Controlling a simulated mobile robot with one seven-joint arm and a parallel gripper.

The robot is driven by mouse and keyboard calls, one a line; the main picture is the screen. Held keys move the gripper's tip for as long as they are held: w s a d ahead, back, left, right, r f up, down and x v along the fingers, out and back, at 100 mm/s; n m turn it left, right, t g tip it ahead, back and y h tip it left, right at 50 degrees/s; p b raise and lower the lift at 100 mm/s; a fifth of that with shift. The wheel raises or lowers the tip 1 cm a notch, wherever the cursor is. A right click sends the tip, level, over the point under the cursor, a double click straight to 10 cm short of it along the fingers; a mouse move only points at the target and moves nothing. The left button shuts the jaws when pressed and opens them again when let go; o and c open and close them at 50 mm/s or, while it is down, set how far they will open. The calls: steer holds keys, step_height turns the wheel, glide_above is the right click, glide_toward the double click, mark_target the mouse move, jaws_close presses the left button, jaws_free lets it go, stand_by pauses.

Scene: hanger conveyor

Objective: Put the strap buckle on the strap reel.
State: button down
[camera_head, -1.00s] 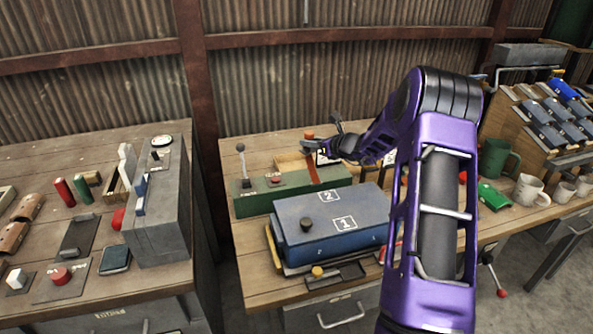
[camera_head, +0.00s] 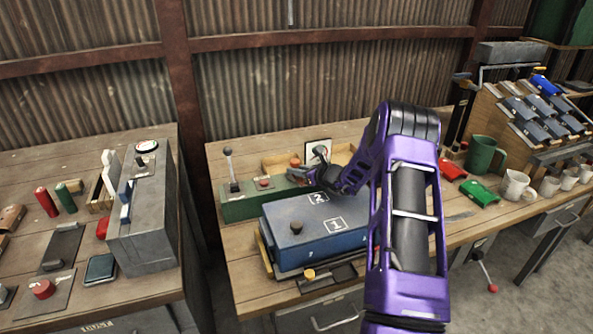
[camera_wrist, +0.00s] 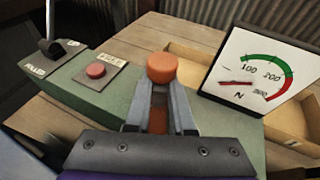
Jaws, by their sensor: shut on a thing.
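My gripper (camera_head: 292,173) is low over the right end of the green housing (camera_head: 240,208) on the middle bench. It is shut on an orange-red piece, which I take to be the strap buckle (camera_head: 295,162). In the wrist view the buckle's round orange top (camera_wrist: 162,69) stands just beyond the fingertips, and a reddish-brown part (camera_wrist: 158,118) shows between the fingers. The green housing also shows in the wrist view (camera_wrist: 95,100). I cannot pick out the strap reel for sure; the gripper hides part of the housing. Whether the buckle touches the housing is unclear.
The housing carries a lever (camera_head: 229,165) and a red button (camera_wrist: 95,71). A white dial gauge (camera_wrist: 262,70) stands close on the right, by a shallow wooden tray (camera_wrist: 200,57). A blue box (camera_head: 305,225) lies in front.

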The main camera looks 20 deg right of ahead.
steer(key=shift+f+b, duration=0.15)
steer(key=shift+b, duration=0.15)
steer(key=c, duration=0.8)
jaws_free()
steer(key=shift+r+p, duration=0.35)
steer(key=shift+p, duration=0.1)
steer(key=shift+v, duration=6)
